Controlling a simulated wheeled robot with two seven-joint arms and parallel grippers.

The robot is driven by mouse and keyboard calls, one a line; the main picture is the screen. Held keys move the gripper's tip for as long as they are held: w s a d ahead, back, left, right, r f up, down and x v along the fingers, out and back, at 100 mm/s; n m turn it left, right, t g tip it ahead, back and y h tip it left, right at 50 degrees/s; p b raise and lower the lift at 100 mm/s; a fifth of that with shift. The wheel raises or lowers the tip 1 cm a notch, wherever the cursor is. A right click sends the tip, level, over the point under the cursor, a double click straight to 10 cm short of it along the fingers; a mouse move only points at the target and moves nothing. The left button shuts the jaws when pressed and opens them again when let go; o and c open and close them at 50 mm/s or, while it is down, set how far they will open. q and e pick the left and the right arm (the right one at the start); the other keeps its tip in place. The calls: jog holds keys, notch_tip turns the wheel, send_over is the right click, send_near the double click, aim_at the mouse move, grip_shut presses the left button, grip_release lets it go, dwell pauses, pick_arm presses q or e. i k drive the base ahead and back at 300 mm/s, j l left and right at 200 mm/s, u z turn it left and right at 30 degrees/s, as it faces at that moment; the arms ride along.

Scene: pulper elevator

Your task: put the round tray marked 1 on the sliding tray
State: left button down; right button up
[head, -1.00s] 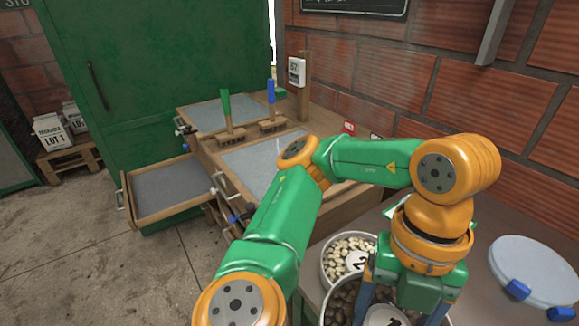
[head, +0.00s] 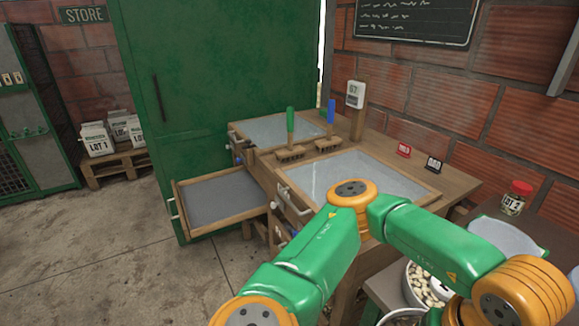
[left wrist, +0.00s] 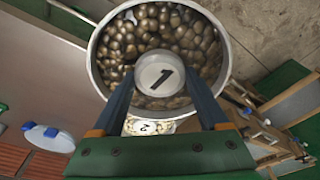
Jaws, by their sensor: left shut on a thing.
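The round tray marked 1, a metal pan of brown beans (left wrist: 224,62), fills the top of the left wrist view. Its white centre knob (left wrist: 160,74) carries the number. My left gripper (left wrist: 165,92) is shut on this knob, with one finger on each side. In the head view only a bit of a pan rim (head: 402,319) shows at the bottom edge, and my gripper's fingers are out of frame. The sliding tray (head: 222,197), a wood-framed grey tray, is pulled out from the bench at left. It looks empty. My right gripper is not in view.
A round tray of pale beans (head: 418,287) stands on the side table; its 2 (left wrist: 145,127) shows in the wrist view. The wooden bench (head: 460,184) has brushes (head: 290,152), a post and small signs. A green cabinet (head: 215,90) stands behind. The floor before the sliding tray is clear.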

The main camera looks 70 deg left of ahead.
aim_at(212, 204)
jog(key=j+u, duration=0.2)
jog(key=j, duration=0.25)
jog(key=k+j+u, duration=0.1)
jog(key=j+u, duration=0.15)
jog(key=j, duration=0.2)
jog(key=j+u, duration=0.2)
jog(key=j, duration=0.25)
jog(key=j+u, duration=0.2)
jog(key=j, duration=0.2)
jog(key=i+j+u, duration=0.1)
jog(key=j+u, duration=0.15)
jog(key=j, duration=0.2)
jog(key=i+j+u, duration=0.2)
jog(key=j, duration=0.25)
jog(key=j+u, duration=0.2)
jog(key=j, duration=0.2)
jog(key=i+j+u, duration=0.25)
jog(key=k+j, duration=0.05)
jog(key=j, duration=0.1)
